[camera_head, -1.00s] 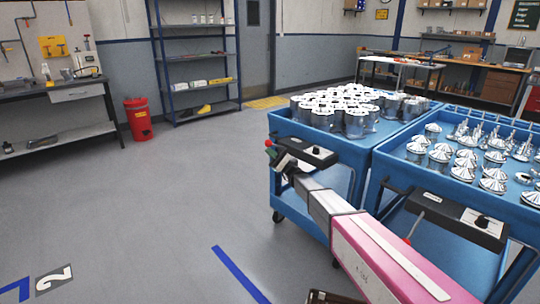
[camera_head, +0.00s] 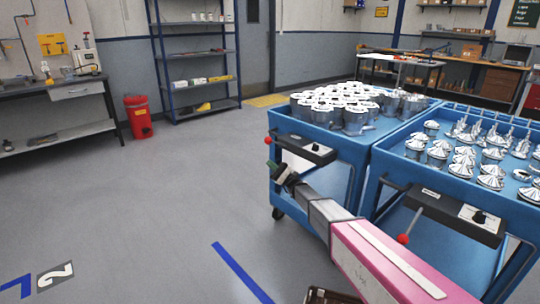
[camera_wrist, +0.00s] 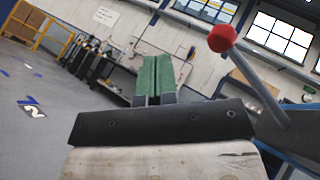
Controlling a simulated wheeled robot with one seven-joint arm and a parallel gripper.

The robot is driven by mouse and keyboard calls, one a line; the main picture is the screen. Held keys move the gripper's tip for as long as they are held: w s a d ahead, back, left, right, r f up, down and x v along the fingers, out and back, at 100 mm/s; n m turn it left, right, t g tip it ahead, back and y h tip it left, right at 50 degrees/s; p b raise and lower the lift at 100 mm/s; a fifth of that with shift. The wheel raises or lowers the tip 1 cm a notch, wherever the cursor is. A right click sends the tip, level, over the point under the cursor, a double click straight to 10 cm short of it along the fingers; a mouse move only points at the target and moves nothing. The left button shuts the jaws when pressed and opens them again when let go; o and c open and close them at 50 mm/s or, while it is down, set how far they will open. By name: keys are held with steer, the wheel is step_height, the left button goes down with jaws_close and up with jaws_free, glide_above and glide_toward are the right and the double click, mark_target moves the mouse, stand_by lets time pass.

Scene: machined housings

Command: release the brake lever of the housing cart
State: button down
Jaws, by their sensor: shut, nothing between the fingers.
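The housing cart is a blue cart (camera_head: 345,148) in the head view, with several metal housings (camera_head: 350,104) on top. Its dark brake panel (camera_head: 306,150) is on the near end. The lever's red knob (camera_head: 267,140) stands out at the panel's left; in the wrist view the knob (camera_wrist: 222,38) tops a grey rod (camera_wrist: 258,88) slanting up-left. My gripper (camera_head: 270,166) is just below the knob in the head view. In the wrist view its green fingers (camera_wrist: 155,78) are shut and empty, left of the knob and apart from it in the picture.
A second blue cart (camera_head: 455,190) with cone-topped metal parts is close on the right. Its own lever has a red knob (camera_head: 403,239) hanging low. The floor on the left is clear. A red bin (camera_head: 138,117) and shelves (camera_head: 196,55) stand at the back.

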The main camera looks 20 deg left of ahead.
steer(key=s+d+f, duration=0.1)
steer(key=s+f, duration=0.2)
steer(key=f, duration=0.2)
steer(key=shift+s+d+f, duration=0.25)
steer(key=shift+f, duration=0.05)
